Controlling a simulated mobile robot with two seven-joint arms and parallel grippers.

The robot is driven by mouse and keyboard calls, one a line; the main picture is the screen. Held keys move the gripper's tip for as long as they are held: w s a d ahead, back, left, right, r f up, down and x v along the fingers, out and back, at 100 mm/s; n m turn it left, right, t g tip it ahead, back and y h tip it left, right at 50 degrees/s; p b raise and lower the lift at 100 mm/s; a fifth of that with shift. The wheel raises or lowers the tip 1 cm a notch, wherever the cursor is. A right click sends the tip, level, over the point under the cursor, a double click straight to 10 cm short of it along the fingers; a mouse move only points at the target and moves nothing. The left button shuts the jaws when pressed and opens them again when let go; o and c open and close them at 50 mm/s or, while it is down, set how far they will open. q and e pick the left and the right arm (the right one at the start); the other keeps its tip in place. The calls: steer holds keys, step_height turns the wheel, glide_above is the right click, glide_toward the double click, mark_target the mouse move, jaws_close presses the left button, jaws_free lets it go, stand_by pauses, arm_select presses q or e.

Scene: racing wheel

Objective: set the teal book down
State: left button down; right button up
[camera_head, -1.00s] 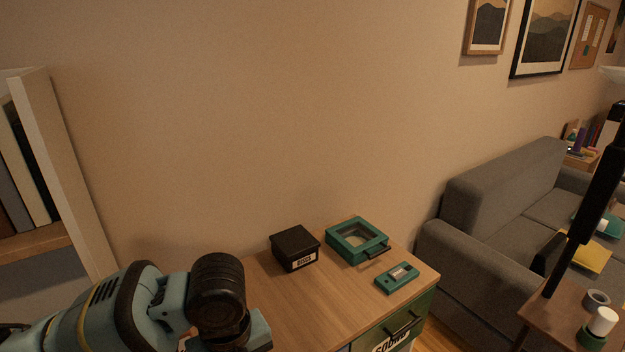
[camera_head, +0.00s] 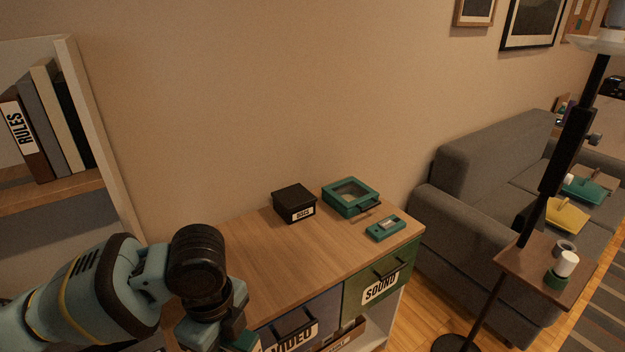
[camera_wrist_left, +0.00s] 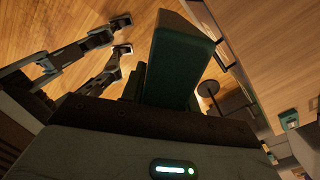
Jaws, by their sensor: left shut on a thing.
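My left gripper (camera_head: 215,330) is low in the head view, in front of the desk's left part, its fingers mostly hidden by the wrist. It is shut on the teal book (camera_wrist_left: 178,62), which stretches away from the jaws in the left wrist view, over the floor and beside the wooden furniture. In the head view only a small teal edge of the book (camera_head: 246,342) shows under the gripper. The book's gripped end is hidden. My right gripper cannot be made out in the head view.
The wooden cabinet top (camera_head: 265,250) is clear at left and middle. A black box (camera_head: 294,201), a teal framed case (camera_head: 351,195) and a small teal device (camera_head: 385,228) stand farther back. A bookshelf (camera_head: 95,130) with upright books is left; a floor lamp (camera_head: 570,140) and sofa (camera_head: 480,180) are right.

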arm_select(q)
steer(key=a+n, duration=0.3)
steer(key=n, duration=0.8)
steer(key=s+a+r+n, duration=0.1)
steer(key=a+n, duration=0.3)
steer(key=n, duration=0.7)
steer(key=shift+s+r, duration=0.25)
steer(key=shift+r, duration=0.05)
steer(key=shift+a, duration=0.1)
